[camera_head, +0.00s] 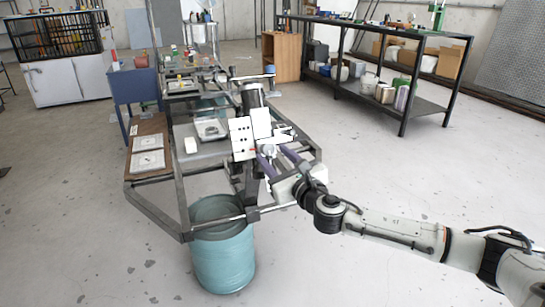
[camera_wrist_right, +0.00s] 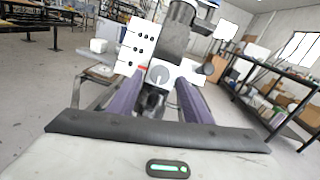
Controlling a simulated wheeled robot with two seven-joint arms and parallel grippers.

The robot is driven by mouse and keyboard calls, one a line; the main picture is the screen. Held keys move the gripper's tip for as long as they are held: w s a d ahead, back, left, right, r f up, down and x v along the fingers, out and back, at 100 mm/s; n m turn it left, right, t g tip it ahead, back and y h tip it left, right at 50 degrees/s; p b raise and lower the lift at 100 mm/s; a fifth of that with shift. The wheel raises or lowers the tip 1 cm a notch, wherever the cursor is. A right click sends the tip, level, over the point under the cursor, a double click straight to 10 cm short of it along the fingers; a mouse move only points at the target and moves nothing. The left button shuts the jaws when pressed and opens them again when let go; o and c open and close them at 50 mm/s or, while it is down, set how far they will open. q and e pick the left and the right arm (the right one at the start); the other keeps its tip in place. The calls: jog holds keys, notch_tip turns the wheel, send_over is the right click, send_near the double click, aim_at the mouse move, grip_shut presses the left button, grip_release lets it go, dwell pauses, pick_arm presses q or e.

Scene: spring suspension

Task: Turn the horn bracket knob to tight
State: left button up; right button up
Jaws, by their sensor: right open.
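A round grey knob (camera_wrist_right: 158,75) with a pale line on its face sits on a white bracket plate (camera_wrist_right: 138,46) in the right wrist view. The plate has several dark holes and a small red mark left of the knob. In the head view the white plate (camera_head: 241,138) stands on a dark post on the metal frame. My right gripper (camera_head: 271,153) is in front of the plate. Its two purple fingers are open, one on each side of the knob in the right wrist view (camera_wrist_right: 158,86); contact cannot be told. My left gripper is not in view.
The metal frame (camera_head: 160,212) surrounds the post, with a teal barrel (camera_head: 222,258) below its front. A wooden board (camera_head: 148,150) with pale plates lies on its left. A blue cart (camera_head: 134,86) and a dark shelf (camera_head: 440,108) stand behind. The floor at front left is clear.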

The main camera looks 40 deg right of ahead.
jog(key=shift+w+d, duration=0.1)
jog(key=shift+w, duration=0.6)
jog(key=c, duration=1.1)
jog(key=shift+o, duration=0.2)
